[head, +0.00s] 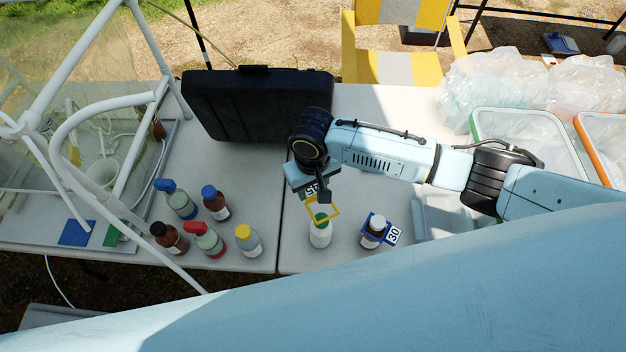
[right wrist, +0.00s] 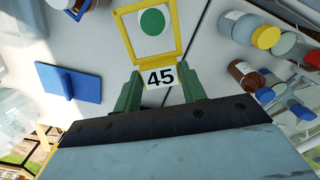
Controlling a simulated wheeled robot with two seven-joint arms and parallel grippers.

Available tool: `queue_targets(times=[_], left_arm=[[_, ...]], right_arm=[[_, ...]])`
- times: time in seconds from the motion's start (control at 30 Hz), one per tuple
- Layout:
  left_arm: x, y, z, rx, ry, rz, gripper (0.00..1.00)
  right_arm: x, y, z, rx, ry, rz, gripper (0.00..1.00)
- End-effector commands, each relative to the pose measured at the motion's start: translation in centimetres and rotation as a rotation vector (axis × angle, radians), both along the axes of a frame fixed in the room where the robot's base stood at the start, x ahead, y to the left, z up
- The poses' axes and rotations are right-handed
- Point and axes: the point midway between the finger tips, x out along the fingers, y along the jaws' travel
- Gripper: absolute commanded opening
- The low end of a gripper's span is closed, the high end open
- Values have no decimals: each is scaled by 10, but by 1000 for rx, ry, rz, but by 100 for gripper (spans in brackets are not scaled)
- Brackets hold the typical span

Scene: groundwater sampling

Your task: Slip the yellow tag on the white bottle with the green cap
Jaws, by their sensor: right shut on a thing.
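The yellow tag (head: 336,212) is a square open frame with a number plate marked 45; it also shows in the right wrist view (right wrist: 123,36). My right gripper (head: 318,193) is shut on the plate end, between its green fingers (right wrist: 160,90). The white bottle (head: 320,237) stands upright on the table below the tag. Its green cap (right wrist: 152,22) shows through the frame opening, slightly off centre towards the top. The frame looks to be at or just above cap height; I cannot tell exactly. The bottle's body is mostly hidden in the wrist view. My left gripper is not in view.
A bottle with a blue tag (head: 393,236) marked 30 stands close right. A yellow-capped bottle (head: 249,243) and several other bottles stand left. A black case (head: 250,105) is behind. A blue object (right wrist: 70,82) lies nearby in the wrist view.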

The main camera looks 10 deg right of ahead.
Motion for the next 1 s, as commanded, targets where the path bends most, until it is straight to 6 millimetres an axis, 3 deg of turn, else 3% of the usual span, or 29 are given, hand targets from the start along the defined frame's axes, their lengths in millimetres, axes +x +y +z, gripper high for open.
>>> queue_targets(times=[0.23,0.4,0.7,1.0], left_arm=[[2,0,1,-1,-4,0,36],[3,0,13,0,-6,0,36],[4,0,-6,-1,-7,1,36],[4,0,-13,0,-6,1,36]], right_arm=[[0,0,0,0,1,-2,28],[-2,-1,3,-2,4,-4,28],[-1,0,-30,0,2,-4,28],[-1,-1,-47,-1,1,-3,28]])
